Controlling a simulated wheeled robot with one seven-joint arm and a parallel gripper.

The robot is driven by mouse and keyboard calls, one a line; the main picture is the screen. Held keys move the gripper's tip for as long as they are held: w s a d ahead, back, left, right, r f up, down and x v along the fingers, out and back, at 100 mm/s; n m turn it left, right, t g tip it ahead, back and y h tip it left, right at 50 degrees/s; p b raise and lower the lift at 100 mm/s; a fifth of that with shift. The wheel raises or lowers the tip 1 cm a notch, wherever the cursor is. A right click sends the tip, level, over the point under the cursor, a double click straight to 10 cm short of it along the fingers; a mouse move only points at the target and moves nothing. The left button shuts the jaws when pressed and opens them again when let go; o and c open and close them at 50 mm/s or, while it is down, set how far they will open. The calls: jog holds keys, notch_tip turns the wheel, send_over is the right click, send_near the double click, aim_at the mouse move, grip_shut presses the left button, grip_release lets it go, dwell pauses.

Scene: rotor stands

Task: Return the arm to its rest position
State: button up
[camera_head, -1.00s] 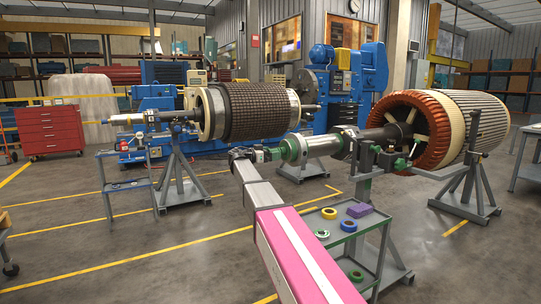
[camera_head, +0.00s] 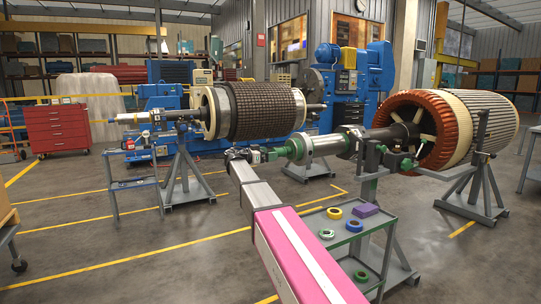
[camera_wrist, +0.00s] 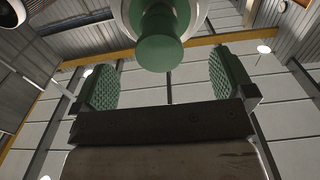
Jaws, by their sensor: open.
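My gripper (camera_head: 268,155) is at the end of my pink and grey arm, in the middle of the head view. In the wrist view its two green ribbed pads (camera_wrist: 165,82) stand wide apart with nothing between them. The green shaft end (camera_wrist: 160,50) shows just beyond the pads in the wrist view. In the head view the same green and silver shaft (camera_head: 314,145) lies close to the right of the gripper. Whether they touch is hard to tell. The shaft leads to the copper-coloured rotor (camera_head: 413,113) on its stand.
A small cart (camera_head: 384,243) with rings and a purple block (camera_head: 366,209) stands right of my arm, below the shaft. A dark rotor (camera_head: 262,111) on stands is behind the gripper. A red cabinet (camera_head: 57,130) is far left. The floor left of my arm is largely clear.

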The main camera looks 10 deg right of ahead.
jog(key=shift+v, duration=2.25)
jog(key=shift+a, duration=0.1)
